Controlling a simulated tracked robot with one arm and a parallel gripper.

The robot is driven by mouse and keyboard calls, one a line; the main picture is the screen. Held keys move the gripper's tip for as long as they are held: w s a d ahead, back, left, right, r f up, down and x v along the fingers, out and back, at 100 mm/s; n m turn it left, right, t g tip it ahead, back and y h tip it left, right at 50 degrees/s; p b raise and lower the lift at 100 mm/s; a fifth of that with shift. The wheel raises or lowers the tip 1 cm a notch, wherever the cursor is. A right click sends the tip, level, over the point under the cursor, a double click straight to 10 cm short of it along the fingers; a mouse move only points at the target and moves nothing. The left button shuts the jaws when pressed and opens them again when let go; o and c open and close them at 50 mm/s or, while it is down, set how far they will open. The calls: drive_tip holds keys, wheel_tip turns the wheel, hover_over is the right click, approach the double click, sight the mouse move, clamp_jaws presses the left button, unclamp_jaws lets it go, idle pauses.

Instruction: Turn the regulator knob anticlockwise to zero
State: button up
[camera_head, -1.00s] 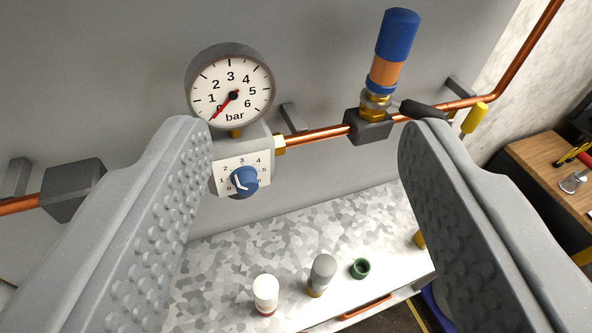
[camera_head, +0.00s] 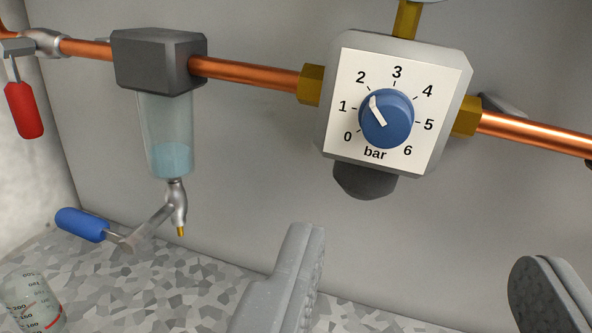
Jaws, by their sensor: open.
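The regulator knob (camera_head: 387,118) is a round blue dial with a white pointer, set on a white scale plate (camera_head: 440,75) marked 0 to 6 bar. The pointer faces up and left, at about 2. The plate is on the grey regulator body (camera_head: 328,130), in line with the copper pipe. My gripper (camera_head: 416,248) is open and empty, with one finger at lower middle and the other at lower right. Both fingers are below the knob in the picture and do not touch it. Only the bottom edge of the pressure gauge shows at the top.
Left of the regulator are a dark filter block with a clear bowl (camera_head: 165,125) holding blue liquid, and a drain cock with a blue handle (camera_head: 82,224). A red handle (camera_head: 24,110) hangs at far left. A graduated beaker (camera_head: 32,300) stands on the speckled bench at lower left.

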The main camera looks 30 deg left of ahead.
sight(387, 129)
drive_tip(key=p+x, duration=0.1)
drive_tip(key=x, duration=0.5)
drive_tip(key=p+x, duration=0.1)
drive_tip(key=x, duration=0.6)
drive_tip(key=shift+w+a+f, duration=0.2)
drive_tip(key=shift+w+a, duration=0.05)
drive_tip(key=shift+a, duration=0.05)
drive_tip(key=c, duration=1)
